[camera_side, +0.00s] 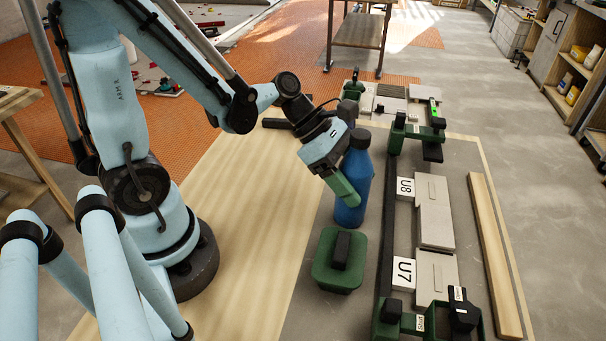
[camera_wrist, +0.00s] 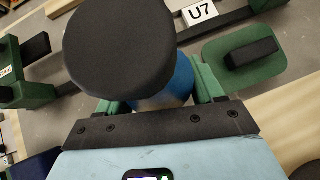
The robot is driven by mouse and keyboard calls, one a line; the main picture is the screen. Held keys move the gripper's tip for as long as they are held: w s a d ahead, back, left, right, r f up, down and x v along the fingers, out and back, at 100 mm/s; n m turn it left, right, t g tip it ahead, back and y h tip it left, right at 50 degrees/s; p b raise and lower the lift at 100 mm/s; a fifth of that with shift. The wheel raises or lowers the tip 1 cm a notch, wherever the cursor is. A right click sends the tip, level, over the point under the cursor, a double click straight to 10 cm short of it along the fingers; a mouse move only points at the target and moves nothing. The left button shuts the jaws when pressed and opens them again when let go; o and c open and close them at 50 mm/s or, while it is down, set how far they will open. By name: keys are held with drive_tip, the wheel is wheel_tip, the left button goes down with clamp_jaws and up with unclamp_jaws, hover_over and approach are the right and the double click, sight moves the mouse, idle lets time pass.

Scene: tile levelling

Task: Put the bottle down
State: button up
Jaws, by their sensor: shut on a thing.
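A blue bottle (camera_side: 354,190) with a dark cap stands upright in the side view, at the right of the wooden board. My gripper (camera_side: 346,190) has its green fingers around the bottle's body from the left. In the wrist view, the bottle's large dark cap (camera_wrist: 118,45) fills the upper middle, and a strip of the blue body (camera_wrist: 181,80) shows below it. My gripper (camera_wrist: 160,98) has a green finger on each side of the bottle. The bottle's base is at or close to the grey surface; I cannot tell whether it touches.
A green block with a black handle (camera_side: 340,260) sits just in front of the bottle and also shows in the wrist view (camera_wrist: 243,55). A dark rail (camera_side: 387,230) with U8 (camera_side: 405,188) and U7 (camera_side: 404,272) labels runs to the right, beside grey tiles (camera_side: 434,215). A wooden strip (camera_side: 495,255) lies farther right.

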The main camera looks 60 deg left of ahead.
drive_tip(key=shift+r, duration=0.7)
wheel_tip(320, 180, up, 2)
drive_tip(key=shift+r, duration=0.1)
drive_tip(key=s+d+r, duration=0.4)
drive_tip(key=d, duration=0.1)
drive_tip(key=shift+s, duration=0.35)
wheel_tip(320, 180, up, 10)
drive_tip(key=n+t+y, duration=0.2)
drive_tip(key=n+y, duration=0.1)
drive_tip(key=n, duration=0.2)
hover_over(357, 163)
drive_tip(key=w, duration=0.2)
drive_tip(key=shift+a+f, duration=0.2)
drive_tip(key=shift+a, duration=0.05)
drive_tip(key=w+a+r+n+t+y, duration=0.25)
drive_tip(key=w+a+r, duration=0.25)
drive_tip(key=a, duration=0.3)
drive_tip(key=s+d+f+m+h, duration=0.1)
drive_tip(key=s+f, duration=0.1)
drive_tip(key=f, duration=0.2)
drive_tip(key=s+d+f+m+g+h, duration=0.1)
drive_tip(key=s+d+f, duration=0.1)
drive_tip(key=f, duration=0.3)
drive_tip(key=s+d+f+m+g+h, duration=0.1)
drive_tip(key=s+f, duration=0.2)
drive_tip(key=f, duration=0.2)
drive_tip(key=shift+s+d+f, duration=0.1)
drive_tip(key=shift+s+d, duration=0.25)
drive_tip(key=shift+d, duration=0.05)
wheel_tip(357, 163, down, 8)
